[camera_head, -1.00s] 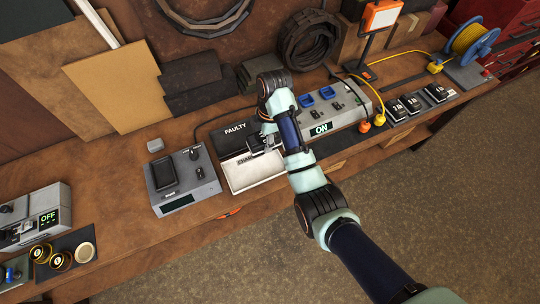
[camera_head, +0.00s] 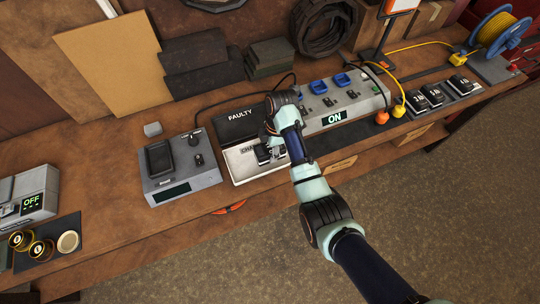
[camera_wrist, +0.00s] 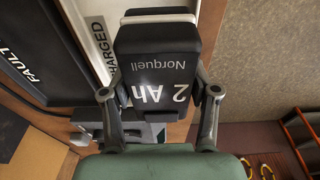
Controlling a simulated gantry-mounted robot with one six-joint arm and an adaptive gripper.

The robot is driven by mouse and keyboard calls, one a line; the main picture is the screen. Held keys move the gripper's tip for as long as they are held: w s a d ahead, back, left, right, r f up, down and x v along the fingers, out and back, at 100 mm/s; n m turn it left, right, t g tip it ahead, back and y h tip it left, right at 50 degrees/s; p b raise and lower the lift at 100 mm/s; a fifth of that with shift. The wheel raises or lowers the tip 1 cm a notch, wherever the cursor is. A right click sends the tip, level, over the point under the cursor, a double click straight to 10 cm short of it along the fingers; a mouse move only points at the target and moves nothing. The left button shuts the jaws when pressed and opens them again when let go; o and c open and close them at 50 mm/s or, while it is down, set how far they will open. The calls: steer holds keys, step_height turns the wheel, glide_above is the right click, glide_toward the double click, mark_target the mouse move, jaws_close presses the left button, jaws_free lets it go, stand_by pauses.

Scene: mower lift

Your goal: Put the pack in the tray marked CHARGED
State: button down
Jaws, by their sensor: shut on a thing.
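My gripper (camera_wrist: 160,95) is shut on the black pack (camera_wrist: 155,62), marked "2 Ah Norquell", with one finger on each side. In the head view the pack (camera_head: 263,153) appears over the white tray marked CHARGED (camera_head: 240,172), covering part of its label. The tray's white rim and CHARGED label (camera_wrist: 103,45) show beside the pack in the wrist view. I cannot tell whether the pack touches the tray floor. The black tray marked FAULTY (camera_head: 238,124) lies directly behind the CHARGED tray.
A grey tester (camera_head: 180,185) stands left of the trays. The grey charger (camera_head: 335,119), reading ON, stands right, with blue slots. Several black packs (camera_head: 437,92) lie farther right. A box reading OFF (camera_head: 33,203) is at far left. The bench front left of the trays is partly clear.

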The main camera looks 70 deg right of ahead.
steer(key=shift+f+b, duration=0.35)
steer(key=shift+f, duration=1.55)
steer(key=shift+f, duration=0.2)
steer(key=shift+c, duration=1.4)
jaws_free()
steer(key=shift+r, duration=0.15)
steer(key=r+p, duration=0.1)
steer(key=r, duration=0.3)
steer(key=s+r+p, duration=0.1)
steer(key=r, duration=0.3)
steer(key=d+r+p, duration=0.1)
steer(key=r, duration=0.3)
steer(key=shift+s+d, duration=0.1)
steer(key=shift+s, duration=0.1)
steer(key=shift+w, duration=0.1)
